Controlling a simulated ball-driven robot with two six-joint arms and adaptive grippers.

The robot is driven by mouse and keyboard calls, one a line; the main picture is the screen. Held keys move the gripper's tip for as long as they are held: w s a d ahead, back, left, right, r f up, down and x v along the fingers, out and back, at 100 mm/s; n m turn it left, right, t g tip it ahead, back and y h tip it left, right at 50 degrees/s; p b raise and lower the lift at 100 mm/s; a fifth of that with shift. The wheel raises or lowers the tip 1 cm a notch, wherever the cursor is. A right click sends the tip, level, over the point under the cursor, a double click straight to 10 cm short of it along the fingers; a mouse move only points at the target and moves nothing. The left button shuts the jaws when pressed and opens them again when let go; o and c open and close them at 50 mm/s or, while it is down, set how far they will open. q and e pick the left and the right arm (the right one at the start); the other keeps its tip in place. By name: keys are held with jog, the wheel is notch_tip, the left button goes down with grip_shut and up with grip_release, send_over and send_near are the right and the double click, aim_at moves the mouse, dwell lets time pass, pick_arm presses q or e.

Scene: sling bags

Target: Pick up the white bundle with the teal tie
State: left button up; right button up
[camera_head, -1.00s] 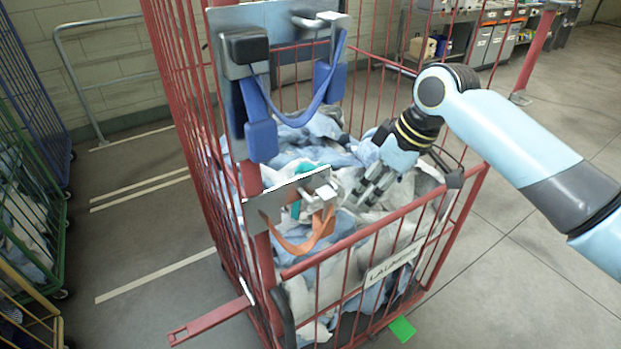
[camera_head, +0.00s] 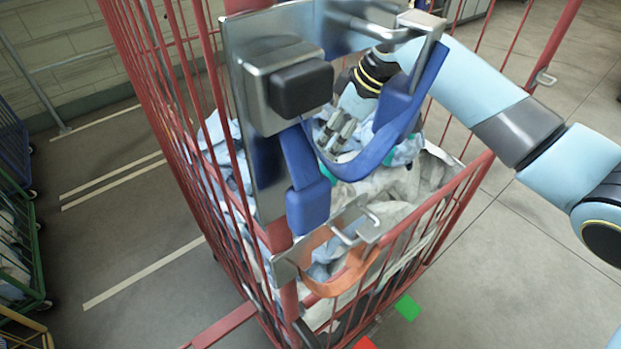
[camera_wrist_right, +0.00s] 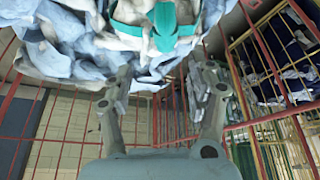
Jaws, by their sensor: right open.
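The white bundle (camera_wrist_right: 135,42) with its teal tie (camera_wrist_right: 165,24) shows at the top middle of the right wrist view, beyond the fingertips. Its upper part is cut off by the frame. My right gripper (camera_wrist_right: 162,82) is open, its two fingers apart with nothing between them; no contact with the bundle shows. In the head view my right gripper (camera_head: 338,136) is inside the cage, partly behind the blue strap. Small teal patches show beside that strap, but most of the bundle is hidden there. My left gripper is in neither view.
The red wire cage (camera_head: 455,215) surrounds blue and white laundry. A metal post with a black block (camera_head: 302,88), a blue strap (camera_head: 362,165) and an orange strap (camera_head: 340,284) stands at the near corner. Other carts stand at left. Floor on the right is clear.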

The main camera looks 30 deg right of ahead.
aim_at(316, 165)
jog(key=x, duration=0.3)
jog(key=shift+a+f, duration=0.1)
jog(key=shift+a, duration=0.05)
jog(key=shift+w+a+f, duration=0.1)
jog(key=shift+f, duration=0.25)
jog(key=x, duration=0.1)
jog(key=p+x, duration=0.1)
jog(key=x, duration=0.1)
jog(key=shift+a+f, duration=0.25)
jog(key=shift+a, duration=0.1)
jog(key=shift+w+f, duration=0.2)
jog(key=shift+f, duration=0.3)
jog(key=shift+s, duration=0.1)
jog(key=c, duration=0.5)
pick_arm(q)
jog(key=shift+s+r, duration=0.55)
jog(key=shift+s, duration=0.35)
pick_arm(e)
grip_shut()
